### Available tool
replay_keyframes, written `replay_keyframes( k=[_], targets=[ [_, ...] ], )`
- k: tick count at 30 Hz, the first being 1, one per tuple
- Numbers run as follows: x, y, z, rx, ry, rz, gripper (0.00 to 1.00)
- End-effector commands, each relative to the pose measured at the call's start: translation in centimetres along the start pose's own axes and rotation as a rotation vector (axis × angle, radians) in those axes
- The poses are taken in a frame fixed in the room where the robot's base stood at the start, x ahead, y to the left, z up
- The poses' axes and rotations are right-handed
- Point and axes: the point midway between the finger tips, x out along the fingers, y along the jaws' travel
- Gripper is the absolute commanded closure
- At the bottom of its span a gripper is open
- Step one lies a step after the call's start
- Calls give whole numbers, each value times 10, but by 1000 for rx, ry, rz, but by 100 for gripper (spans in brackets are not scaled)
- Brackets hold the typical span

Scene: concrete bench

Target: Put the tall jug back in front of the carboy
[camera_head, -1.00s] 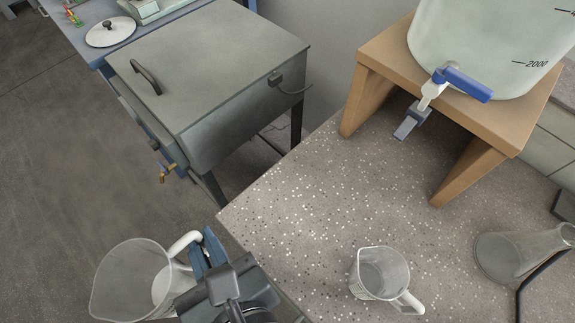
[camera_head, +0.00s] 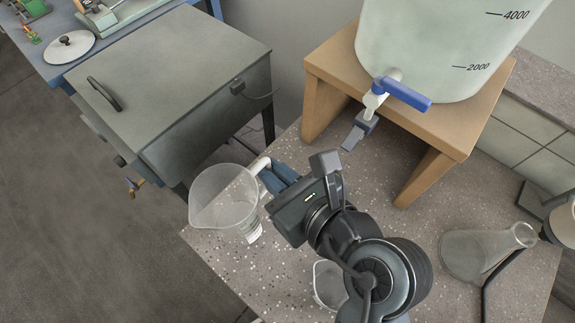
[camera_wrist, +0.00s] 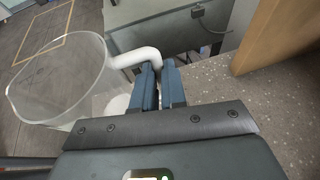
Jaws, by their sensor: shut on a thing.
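The tall jug (camera_head: 222,203) is clear, with a white handle, and hangs upright at the bench's left edge in the head view. My gripper (camera_head: 268,180) is shut on its handle, which also shows between the fingers in the wrist view (camera_wrist: 140,57). Whether the jug's base touches the bench I cannot tell. The carboy (camera_head: 440,50) is a large pale vessel with a blue-handled tap (camera_head: 402,94), standing on a wooden stand (camera_head: 432,122) at the back of the bench. The jug is to the left of and nearer than the stand.
A smaller clear jug (camera_head: 325,284) stands on the speckled bench (camera_head: 225,262), partly hidden by my arm. A conical flask (camera_head: 480,250) leans or lies at the right near a dark rod. A grey cabinet (camera_head: 185,80) stands left of the bench.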

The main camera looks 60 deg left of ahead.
Motion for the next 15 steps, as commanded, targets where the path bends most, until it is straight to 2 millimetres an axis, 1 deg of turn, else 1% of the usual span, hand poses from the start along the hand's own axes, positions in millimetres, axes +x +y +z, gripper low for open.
replay_keyframes(
  k=[1,3,6,11,15],
  targets=[
    [2,-11,3,0,-1,-1,100],
    [4,-21,2,0,0,0,100],
    [5,-29,3,0,0,1,100],
    [8,-32,-4,1,1,2,100],
    [16,-31,-21,2,3,3,100]
  ],
)
